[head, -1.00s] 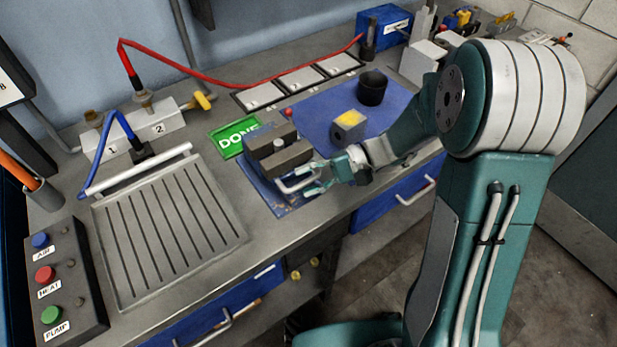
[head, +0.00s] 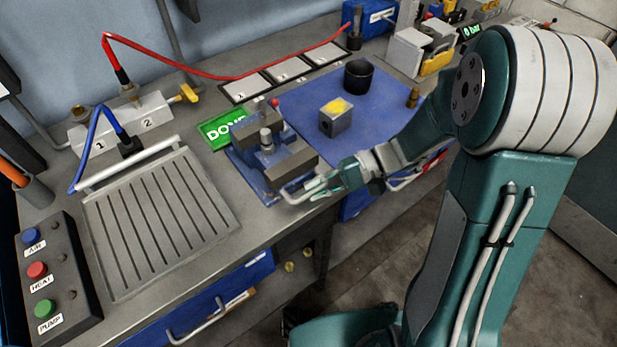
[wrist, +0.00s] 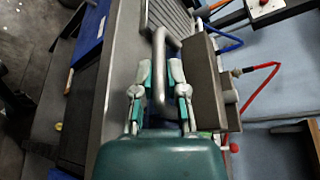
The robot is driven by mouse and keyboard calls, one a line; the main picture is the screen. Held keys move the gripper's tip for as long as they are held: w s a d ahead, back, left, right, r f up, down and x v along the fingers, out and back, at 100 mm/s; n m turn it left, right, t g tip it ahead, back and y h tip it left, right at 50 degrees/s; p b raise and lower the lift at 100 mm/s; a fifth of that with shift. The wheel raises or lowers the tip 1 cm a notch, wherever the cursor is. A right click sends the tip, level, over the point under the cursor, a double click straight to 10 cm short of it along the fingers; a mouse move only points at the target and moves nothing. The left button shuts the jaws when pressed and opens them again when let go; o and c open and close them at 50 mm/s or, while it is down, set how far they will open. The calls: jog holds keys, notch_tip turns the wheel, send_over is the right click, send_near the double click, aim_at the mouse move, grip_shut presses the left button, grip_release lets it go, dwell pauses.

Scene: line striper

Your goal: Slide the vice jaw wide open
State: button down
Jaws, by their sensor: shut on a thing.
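The blue vice (head: 238,160) stands on the bench just in front of the green DONE sign. Its dark front jaw (head: 287,165) sits apart from the rear jaw, with a gap and a post between them. A grey bar handle (head: 296,199) sticks out from the front jaw towards the bench's front edge. My gripper (head: 325,182) is shut on this handle. In the wrist view the handle (wrist: 159,60) runs between my two fingers (wrist: 160,92), beside the dark jaw block (wrist: 208,85). The exact finger contact is partly hidden.
A ribbed plate (head: 160,225) with a bar lies left of the vice. Behind the vice are a blue mat (head: 385,95), a yellow-topped block (head: 336,118) and a black cup (head: 358,77). Blue drawers with handles (head: 200,328) are below the bench edge.

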jog(key=shift+s+a+f, duration=0.15)
jog(key=shift+s, duration=0.1)
jog(key=c, duration=0.7)
grip_release()
jog(key=shift+s, duration=0.1)
jog(key=shift+w+d, duration=0.25)
jog(key=shift+d, duration=0.2)
jog(key=v, duration=1.1)
jog(key=shift+w+d, duration=0.1)
jog(key=shift+w, duration=0.05)
